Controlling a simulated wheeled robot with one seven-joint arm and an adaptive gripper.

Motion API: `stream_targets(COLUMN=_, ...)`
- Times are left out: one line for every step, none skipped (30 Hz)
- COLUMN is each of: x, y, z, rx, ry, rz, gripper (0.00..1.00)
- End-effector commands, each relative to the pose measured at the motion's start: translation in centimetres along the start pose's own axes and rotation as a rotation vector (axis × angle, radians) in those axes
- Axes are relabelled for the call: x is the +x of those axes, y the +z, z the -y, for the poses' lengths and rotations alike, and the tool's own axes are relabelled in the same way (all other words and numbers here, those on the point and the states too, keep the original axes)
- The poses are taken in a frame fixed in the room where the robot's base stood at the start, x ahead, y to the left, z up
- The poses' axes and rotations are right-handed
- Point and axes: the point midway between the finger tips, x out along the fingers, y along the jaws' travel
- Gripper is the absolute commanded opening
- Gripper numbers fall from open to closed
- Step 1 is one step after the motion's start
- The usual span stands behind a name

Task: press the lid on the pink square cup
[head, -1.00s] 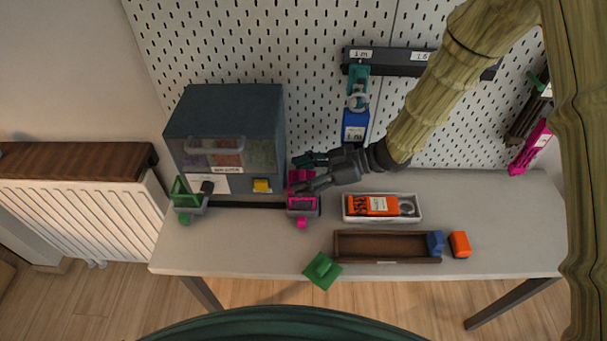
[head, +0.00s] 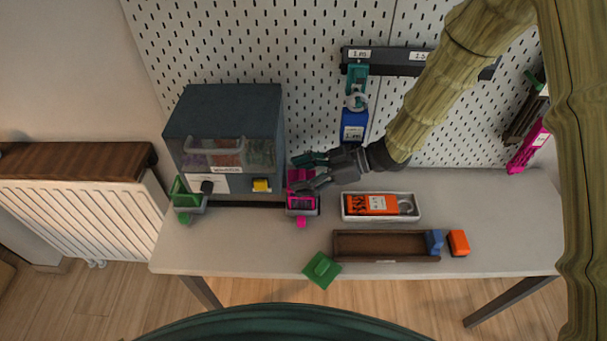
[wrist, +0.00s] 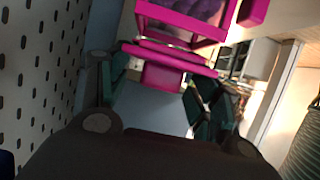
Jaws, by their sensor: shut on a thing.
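The pink square cup (head: 302,204) stands on the bench in front of the blue-grey cabinet, at the right end of a dark bar. In the wrist view the cup (wrist: 185,30) is at the top, with purple stuff inside. My gripper (head: 304,174) is just behind the cup. It is shut on the pink lid (head: 297,177). The wrist view shows the lid (wrist: 168,54) as a flat plate seen nearly edge-on, its stem between my fingers. The lid is off the cup's opening and close beside it; whether they touch, I cannot tell.
A green cup (head: 188,199) is at the bar's left end. The cabinet (head: 226,120) rises behind. A green lid (head: 322,270) lies at the bench's front edge. A white tray (head: 381,216) and a brown tray (head: 385,257) lie to the right, near an orange block (head: 458,243).

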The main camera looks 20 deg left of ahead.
Motion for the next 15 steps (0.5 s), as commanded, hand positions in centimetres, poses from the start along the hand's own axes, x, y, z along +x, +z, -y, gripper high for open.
stream_targets(x=0.01, y=0.02, z=0.0, rx=0.0, ry=0.0, rz=0.0, gripper=0.36)
stream_targets(x=0.02, y=0.04, z=0.0, rx=0.0, ry=0.0, rz=0.0, gripper=0.36)
stream_targets(x=0.03, y=0.08, z=0.0, rx=0.0, ry=0.0, rz=0.0, gripper=0.36)
stream_targets(x=0.05, y=0.11, z=0.0, rx=0.0, ry=0.0, rz=0.0, gripper=0.36)
stream_targets(x=0.06, y=0.15, z=0.0, rx=0.0, ry=0.0, rz=0.0, gripper=0.36)
stream_targets(x=0.09, y=0.2, z=0.0, rx=0.0, ry=0.0, rz=0.0, gripper=0.36)
stream_targets(x=0.11, y=0.24, z=0.0, rx=0.0, ry=0.0, rz=0.0, gripper=0.36)
stream_targets(x=0.12, y=0.29, z=0.01, rx=0.0, ry=0.0, rz=0.0, gripper=0.36)
stream_targets(x=0.15, y=0.35, z=0.01, rx=0.0, ry=0.0, rz=0.0, gripper=0.36)
stream_targets(x=0.17, y=0.39, z=0.01, rx=0.0, ry=0.0, rz=0.0, gripper=0.36)
stream_targets(x=0.19, y=0.43, z=0.01, rx=0.0, ry=0.0, rz=0.0, gripper=0.36)
stream_targets(x=0.21, y=0.49, z=0.01, rx=0.0, ry=0.0, rz=0.0, gripper=0.36)
stream_targets(x=0.23, y=0.53, z=0.01, rx=0.0, ry=0.0, rz=0.0, gripper=0.36)
stream_targets(x=0.24, y=0.57, z=0.01, rx=0.0, ry=0.0, rz=0.0, gripper=0.36)
stream_targets(x=0.27, y=0.63, z=0.01, rx=0.0, ry=0.0, rz=0.0, gripper=0.36)
